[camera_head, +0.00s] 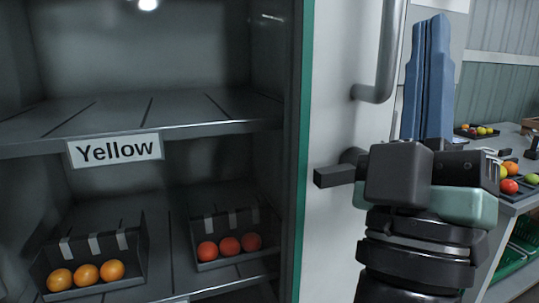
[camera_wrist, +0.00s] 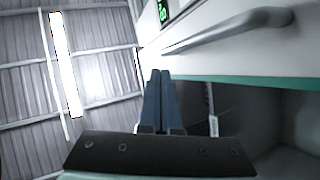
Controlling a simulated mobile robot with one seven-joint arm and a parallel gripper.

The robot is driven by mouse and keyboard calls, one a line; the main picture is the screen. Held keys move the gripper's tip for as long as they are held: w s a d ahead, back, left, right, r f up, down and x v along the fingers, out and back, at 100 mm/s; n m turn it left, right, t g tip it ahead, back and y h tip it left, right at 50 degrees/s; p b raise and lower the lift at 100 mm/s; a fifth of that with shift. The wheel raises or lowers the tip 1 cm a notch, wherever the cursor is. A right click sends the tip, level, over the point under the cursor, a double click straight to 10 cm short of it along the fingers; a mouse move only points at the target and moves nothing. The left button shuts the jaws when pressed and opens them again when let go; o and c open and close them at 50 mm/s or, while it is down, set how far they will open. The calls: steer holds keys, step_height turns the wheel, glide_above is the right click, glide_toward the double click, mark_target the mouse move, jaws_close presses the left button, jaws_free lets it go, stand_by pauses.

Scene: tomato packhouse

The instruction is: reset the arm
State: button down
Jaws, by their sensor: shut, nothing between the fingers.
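My gripper (camera_head: 434,32) points upward at the right of the head view, in front of the white door or wall panel of a cabinet. Its two blue fingers are together with nothing between them. In the wrist view the gripper (camera_wrist: 160,76) also shows shut and empty, pointing up toward the ceiling side. My dark wrist and arm links stand below it in the head view.
A cabinet shelf (camera_head: 200,118) labelled "Yellow" (camera_head: 114,149) fills the left. Below it, one tray (camera_head: 107,288) holds orange tomatoes, another (camera_head: 205,266) red ones. A metal handle (camera_head: 385,60) is close to my gripper. A table (camera_head: 513,207) with mixed tomatoes stands at right.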

steer(key=s+a+r+m+y+p, duration=0.1)
steer(key=a+r+y, duration=0.2)
steer(key=a+y, duration=0.3)
steer(key=s+a+r+m+y+p, duration=0.2)
steer(key=a+y, duration=0.3)
steer(key=a, duration=0.1)
step_height(320, 180, up, 29)
steer(key=p, duration=2.9)
steer(key=shift+w+r, duration=0.15)
steer(key=shift+w, duration=0.25)
